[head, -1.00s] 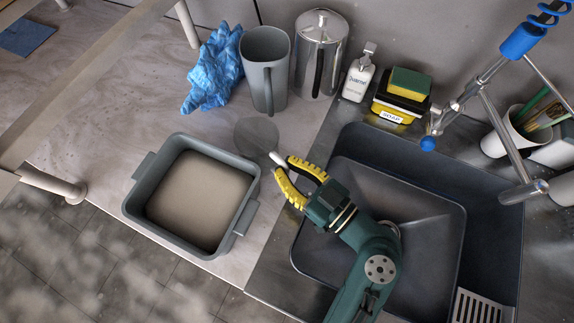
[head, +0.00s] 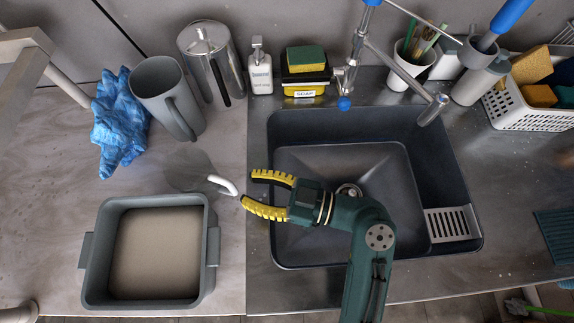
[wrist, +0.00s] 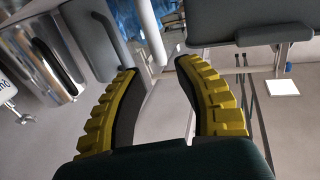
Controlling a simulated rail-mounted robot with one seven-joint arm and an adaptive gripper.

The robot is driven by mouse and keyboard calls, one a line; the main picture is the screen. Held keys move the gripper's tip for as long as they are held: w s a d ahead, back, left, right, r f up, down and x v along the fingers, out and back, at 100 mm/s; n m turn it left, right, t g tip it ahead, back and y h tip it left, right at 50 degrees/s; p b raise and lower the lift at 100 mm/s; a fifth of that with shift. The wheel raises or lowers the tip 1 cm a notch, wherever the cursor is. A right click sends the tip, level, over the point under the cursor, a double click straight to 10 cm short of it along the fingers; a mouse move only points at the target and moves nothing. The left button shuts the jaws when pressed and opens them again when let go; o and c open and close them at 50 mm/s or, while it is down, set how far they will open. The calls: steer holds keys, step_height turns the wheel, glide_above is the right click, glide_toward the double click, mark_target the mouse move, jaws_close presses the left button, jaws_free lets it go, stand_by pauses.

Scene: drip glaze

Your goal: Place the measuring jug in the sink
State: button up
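The see-through measuring jug (head: 187,170) stands on the counter left of the sink. Its clear body is hard to make out; its white handle (head: 222,184) points right towards my gripper. My gripper (head: 248,187) has yellow ribbed fingers, spread apart, with the tips close to the handle's outer end. In the wrist view my gripper (wrist: 155,70) is open, and the white handle (wrist: 154,40) shows beyond the gap between the fingers. I cannot tell if they touch. The dark sink (head: 425,150) lies to the right, partly behind my arm; the visible part of its basin is empty.
A grey tub (head: 212,215) stands in front of the jug. Behind are a blue crumpled cloth (head: 120,125), a grey pitcher (head: 165,95), a steel pot (head: 208,60), a soap bottle (head: 261,75) and a sponge holder (head: 306,75). The faucet (head: 385,55) overhangs the sink's back.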

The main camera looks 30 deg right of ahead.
steer(key=v, duration=0.7)
steer(key=shift+s+d, duration=0.1)
steer(key=shift+c, duration=0.2)
